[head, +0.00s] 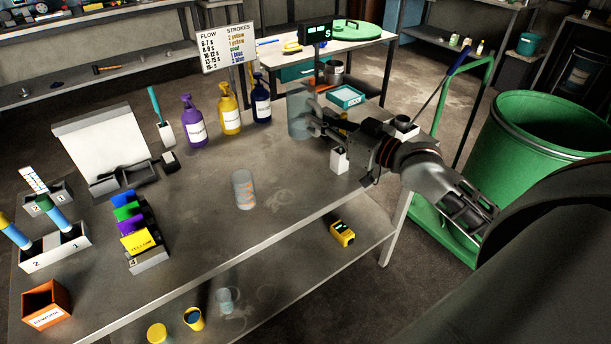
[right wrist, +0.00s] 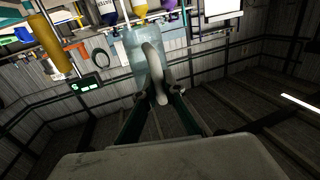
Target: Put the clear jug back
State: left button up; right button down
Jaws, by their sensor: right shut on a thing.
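The clear jug (head: 299,112), bluish and see-through, is at the back right of the metal table in the head view. My right gripper (head: 322,125) reaches it from the right and is shut on its handle. In the right wrist view the jug (right wrist: 143,48) is at the top centre, with its pale curved handle (right wrist: 155,72) between the fingers of my right gripper (right wrist: 160,95). The jug looks upright; I cannot tell whether its base touches the table. My left gripper is not in view.
A clear beaker with orange marks (head: 244,189) stands mid-table. Purple (head: 194,124), yellow (head: 229,112) and blue (head: 261,102) pump bottles stand left of the jug. A white box (head: 339,160) sits below the gripper. A green bin (head: 525,140) stands at the right.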

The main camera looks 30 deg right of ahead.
aim_at(312, 98)
jog(key=d+r, duration=0.1)
jog(key=w+d+r, duration=0.1)
jog(key=r, duration=0.1)
jog(key=shift+w, duration=0.1)
jog(key=shift+d+f+b, duration=0.1)
jog(key=shift+f+b, duration=3.05)
jog(key=shift+f, duration=6.7)
jog(key=shift+r, duration=0.1)
jog(key=c, duration=2.1)
grip_release()
jog(key=shift+f, duration=0.2)
jog(key=shift+c, duration=0.2)
